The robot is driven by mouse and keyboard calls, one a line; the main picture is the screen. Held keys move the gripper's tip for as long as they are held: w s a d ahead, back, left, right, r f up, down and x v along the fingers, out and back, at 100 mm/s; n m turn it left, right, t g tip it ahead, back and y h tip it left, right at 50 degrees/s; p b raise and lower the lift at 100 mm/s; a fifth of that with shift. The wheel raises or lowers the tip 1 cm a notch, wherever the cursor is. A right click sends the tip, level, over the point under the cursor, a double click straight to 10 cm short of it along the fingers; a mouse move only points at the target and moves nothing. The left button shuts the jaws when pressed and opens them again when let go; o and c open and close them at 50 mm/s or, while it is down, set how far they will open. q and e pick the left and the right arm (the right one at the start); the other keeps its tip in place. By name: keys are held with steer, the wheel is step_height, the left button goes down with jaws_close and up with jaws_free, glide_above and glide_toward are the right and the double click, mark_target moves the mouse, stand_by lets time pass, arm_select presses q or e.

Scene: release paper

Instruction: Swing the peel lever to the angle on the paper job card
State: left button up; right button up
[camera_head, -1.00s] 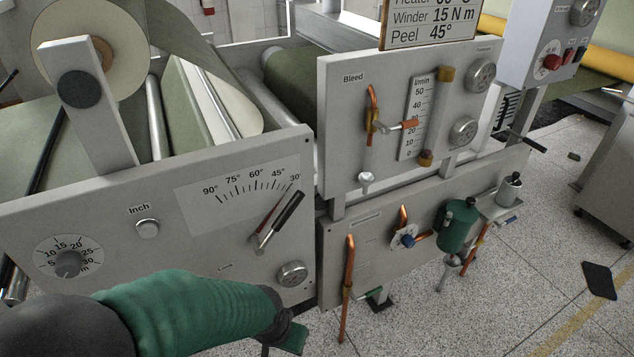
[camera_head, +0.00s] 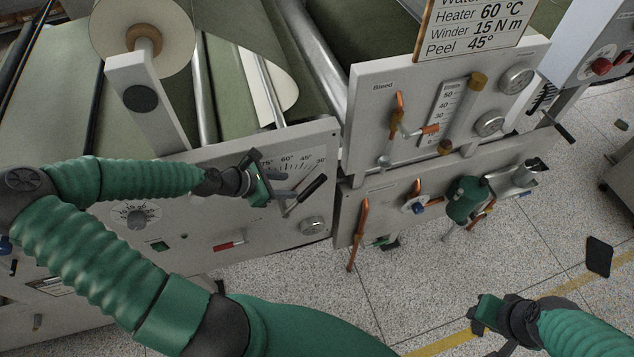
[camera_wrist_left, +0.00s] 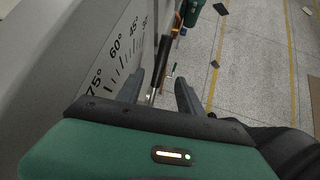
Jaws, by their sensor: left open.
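The peel lever (camera_head: 313,187) has a black handle on a thin metal rod and leans up to the right, towards the 30° end of the printed angle scale (camera_head: 292,164). The job card (camera_head: 478,28) at the top reads Peel 45°. My left gripper (camera_head: 274,190) is open at the panel, just left of the handle. In the left wrist view its two dark fingers (camera_wrist_left: 160,92) stand on either side of the lever rod (camera_wrist_left: 152,96), apart from it as far as I can tell. My right gripper (camera_head: 482,314) is at the lower right; its jaw gap is unclear.
The bleed panel (camera_head: 365,112) with copper pipes and a gauge stands right of the lever panel. A green canister (camera_head: 465,200) hangs below it. A round knob (camera_head: 312,226) sits below the lever. The speckled floor (camera_head: 420,270) in front is open.

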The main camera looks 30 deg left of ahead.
mark_target(317, 188)
arm_select(q)
steer(key=x, duration=0.7)
steer(key=shift+d, duration=0.3)
steer(key=x, duration=0.2)
steer(key=p+x, duration=0.1)
steer(key=x, duration=0.2)
steer(key=p+x, duration=0.1)
steer(key=x, duration=0.2)
steer(key=shift+a+f, duration=0.25)
steer(key=shift+a, duration=0.15)
steer(key=shift+d, duration=0.2)
steer(key=shift+c, duration=0.5)
jaws_close()
steer(key=shift+a, duration=0.1)
arm_select(e)
steer(key=shift+d+r, duration=0.15)
steer(key=shift+r, duration=0.7)
arm_select(q)
steer(key=shift+s, duration=0.1)
